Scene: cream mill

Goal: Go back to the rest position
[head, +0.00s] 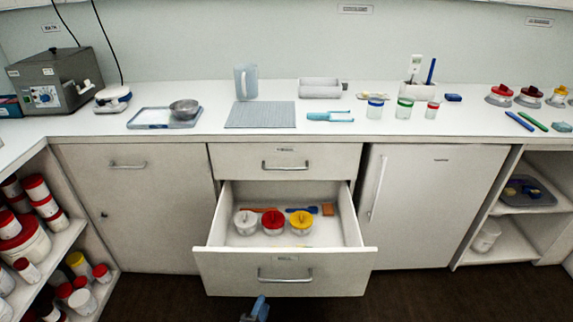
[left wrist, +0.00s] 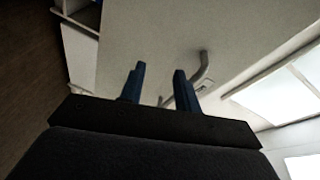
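My left gripper (head: 257,309) shows at the bottom edge of the head view, just below and in front of the open lower drawer (head: 210,233). In the left wrist view its two blue fingers (left wrist: 158,88) stand apart with nothing visible between them. A grey bar handle (left wrist: 203,66) on a pale front shows just beyond the fingers; I cannot tell whether they touch it. In the head view the drawer handle (head: 285,280) is clear of the gripper. My right gripper is in neither view.
The drawer juts out, holding jars with white, red and yellow lids (head: 272,222) and small tools. The upper drawer (head: 285,162) is shut. The counter (head: 330,128) carries a jug (head: 245,82), a bowl (head: 184,108) and cups. Shelves with jars stand left; dark floor (head: 420,295) is clear at right.

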